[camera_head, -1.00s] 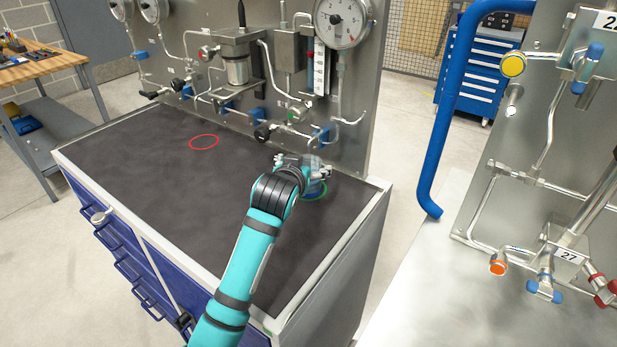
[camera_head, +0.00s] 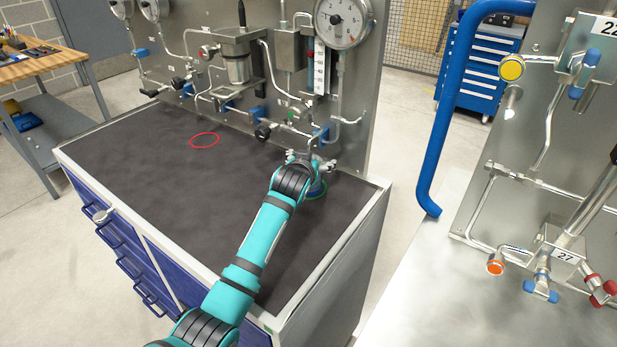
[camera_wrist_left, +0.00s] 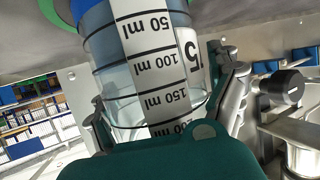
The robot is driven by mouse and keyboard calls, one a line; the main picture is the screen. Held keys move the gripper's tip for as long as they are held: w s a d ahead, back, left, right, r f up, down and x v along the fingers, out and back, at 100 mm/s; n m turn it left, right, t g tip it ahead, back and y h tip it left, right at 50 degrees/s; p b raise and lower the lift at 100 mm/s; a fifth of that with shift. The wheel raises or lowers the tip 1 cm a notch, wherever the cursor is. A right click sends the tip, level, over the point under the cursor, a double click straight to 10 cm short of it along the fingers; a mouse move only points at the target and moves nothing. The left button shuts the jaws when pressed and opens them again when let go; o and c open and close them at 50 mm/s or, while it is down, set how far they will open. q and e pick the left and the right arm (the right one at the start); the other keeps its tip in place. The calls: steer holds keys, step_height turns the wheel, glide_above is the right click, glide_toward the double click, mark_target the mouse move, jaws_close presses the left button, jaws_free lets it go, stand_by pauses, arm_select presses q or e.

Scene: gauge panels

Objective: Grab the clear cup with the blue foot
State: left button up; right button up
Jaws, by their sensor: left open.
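The clear cup (camera_wrist_left: 110,80) fills the middle of the left wrist view, upside down in that picture, with a white millilitre scale and a blue foot at the top. In the head view its blue foot (camera_head: 317,188) shows inside the green ring (camera_head: 322,196) on the dark bench top; my gripper hides most of the cup. My left gripper (camera_head: 309,164) is at the cup, with one finger on each side of it. The fingers are open around the cup; contact cannot be told. My right gripper is in neither view.
The bench top (camera_head: 150,180) is clear to the left, with a red ring (camera_head: 205,140) marked on it. The gauge panel (camera_head: 352,100) with pipes and valves stands close behind the cup. A blue rail (camera_head: 440,130) and a second panel are to the right.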

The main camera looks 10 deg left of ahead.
arm_select(q)
steer(key=c, duration=1.5)
steer(key=shift+c, duration=0.4)
